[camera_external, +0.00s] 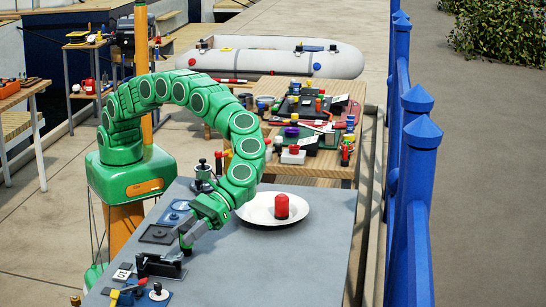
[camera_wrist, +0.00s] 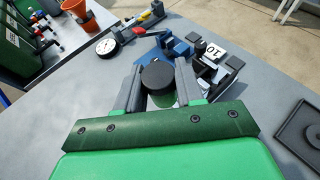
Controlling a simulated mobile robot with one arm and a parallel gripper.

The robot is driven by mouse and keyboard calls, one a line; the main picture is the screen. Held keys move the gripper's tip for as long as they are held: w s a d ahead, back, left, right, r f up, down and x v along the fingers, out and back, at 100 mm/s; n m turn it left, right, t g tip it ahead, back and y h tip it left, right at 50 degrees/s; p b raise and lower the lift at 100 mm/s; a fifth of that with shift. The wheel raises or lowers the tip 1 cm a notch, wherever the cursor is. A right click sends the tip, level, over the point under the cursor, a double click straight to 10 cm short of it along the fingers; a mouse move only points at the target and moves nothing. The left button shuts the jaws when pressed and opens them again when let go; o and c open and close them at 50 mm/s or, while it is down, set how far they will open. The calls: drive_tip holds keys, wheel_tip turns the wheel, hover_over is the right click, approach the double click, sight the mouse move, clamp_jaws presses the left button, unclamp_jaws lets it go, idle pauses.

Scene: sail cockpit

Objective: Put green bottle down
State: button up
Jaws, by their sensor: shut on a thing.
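My gripper (camera_external: 187,238) is low over the grey table near its left side in the external view. In the wrist view its two grey fingers (camera_wrist: 159,85) are shut on the green bottle (camera_wrist: 162,101), one finger on each side. The bottle's round black cap faces the wrist camera, and only a little of its green body shows below. Its base is hidden, so I cannot tell whether it touches the table.
A white plate (camera_external: 250,212) holding a red object (camera_external: 281,206) lies right of my gripper. Dark fittings (camera_external: 158,266) and small tools crowd the table's left edge. A white block marked 10 (camera_wrist: 211,51) lies beyond the bottle. The table's front right (camera_external: 290,265) is clear.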

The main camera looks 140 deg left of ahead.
sight(199, 290)
drive_tip(key=shift+w+d+f, duration=0.15)
drive_tip(key=shift+w+f, duration=0.3)
drive_tip(key=shift+w, duration=0.25)
drive_tip(key=w+f, duration=0.2)
drive_tip(key=f, duration=0.1)
drive_tip(key=shift+w+d+f, duration=0.25)
drive_tip(key=shift+w+f, duration=0.1)
drive_tip(key=shift+w, duration=0.05)
drive_tip(key=shift+w+d+f, duration=0.1)
drive_tip(key=shift+w+f, duration=0.65)
drive_tip(key=shift+f, duration=0.1)
drive_tip(key=shift+w+f, duration=0.1)
drive_tip(key=shift+f, duration=1.45)
drive_tip(key=shift+f, duration=0.1)
drive_tip(key=o, duration=1)
drive_tip(key=shift+o, duration=0.2)
